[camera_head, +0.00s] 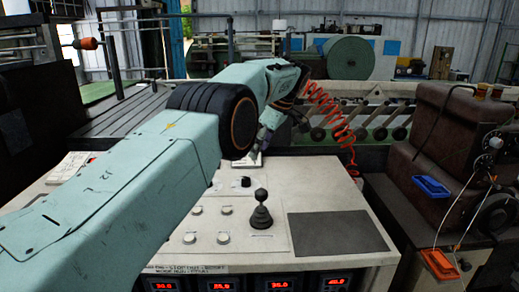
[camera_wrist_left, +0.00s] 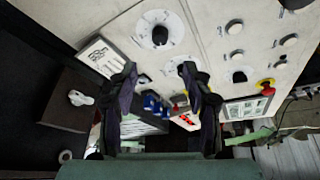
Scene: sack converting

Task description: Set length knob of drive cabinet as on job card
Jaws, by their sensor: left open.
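The pale drive cabinet top (camera_head: 300,190) lies in front of me with buttons, a black knob (camera_head: 245,182) and a black lever. In the left wrist view a black knob (camera_wrist_left: 160,36) sits on a round white dial (camera_wrist_left: 147,24) near the top. Its pointer setting is too small to read. A framed card (camera_wrist_left: 100,57) lies to its left; I cannot tell if it is the job card. My left gripper (camera_head: 258,148) is low over the far part of the panel. In the wrist view it (camera_wrist_left: 160,82) is open, its fingers apart, below the dial and clear of it.
A black ball-topped lever (camera_head: 261,212) stands on the panel, with a dark mat (camera_head: 337,232) to its right. Red digital displays (camera_head: 279,284) line the front. An orange coiled hose (camera_head: 330,112) hangs behind. A brown machine (camera_head: 440,140) stands at right.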

